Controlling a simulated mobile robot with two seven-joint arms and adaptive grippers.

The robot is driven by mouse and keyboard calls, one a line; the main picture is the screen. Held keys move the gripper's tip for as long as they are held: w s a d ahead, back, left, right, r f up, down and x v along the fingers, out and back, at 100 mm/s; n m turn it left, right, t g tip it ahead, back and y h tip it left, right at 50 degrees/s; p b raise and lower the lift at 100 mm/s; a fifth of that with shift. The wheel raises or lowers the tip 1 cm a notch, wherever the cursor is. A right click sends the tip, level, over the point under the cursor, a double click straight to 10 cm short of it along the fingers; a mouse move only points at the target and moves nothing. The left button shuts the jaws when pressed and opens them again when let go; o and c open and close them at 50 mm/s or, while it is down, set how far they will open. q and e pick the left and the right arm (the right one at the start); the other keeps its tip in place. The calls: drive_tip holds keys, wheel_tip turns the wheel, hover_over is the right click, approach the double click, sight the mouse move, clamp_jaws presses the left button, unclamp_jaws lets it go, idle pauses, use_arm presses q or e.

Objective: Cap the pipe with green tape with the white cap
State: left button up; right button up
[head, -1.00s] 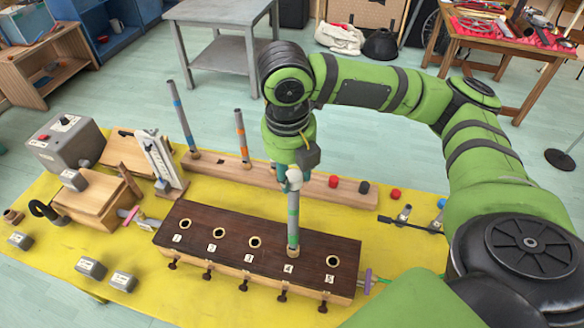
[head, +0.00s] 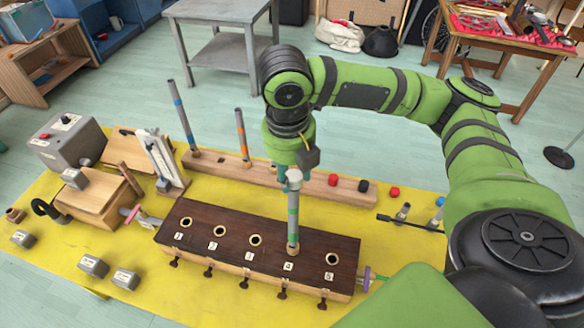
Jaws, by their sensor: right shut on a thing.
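The grey pipe with green tape (head: 293,215) stands upright in hole 4 of the dark wooden block. The white cap (head: 294,177) is at the pipe's top end, in line with it. I cannot tell whether it is fully seated. My right gripper (head: 293,171) is above the pipe, pointing down and shut on the white cap. Its fingers are small and partly hidden by the wrist. My left gripper is not in view.
The dark block (head: 207,258) has several other numbered holes, which are empty. Behind it, a wooden rail (head: 222,168) holds a blue-taped pipe (head: 180,115) and an orange-taped pipe (head: 241,138). Red and black caps lie at its right. Grey blocks and a machine (head: 68,142) are left.

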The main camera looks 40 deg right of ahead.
sight(291, 176)
drive_tip(key=shift+f+b, duration=0.35)
drive_tip(key=shift+f, duration=1.3)
drive_tip(key=o, duration=0.8)
drive_tip(key=r, duration=0.8)
drive_tip(key=a+r, duration=0.1)
drive_tip(key=r, duration=0.3)
drive_tip(key=shift+s, duration=0.3)
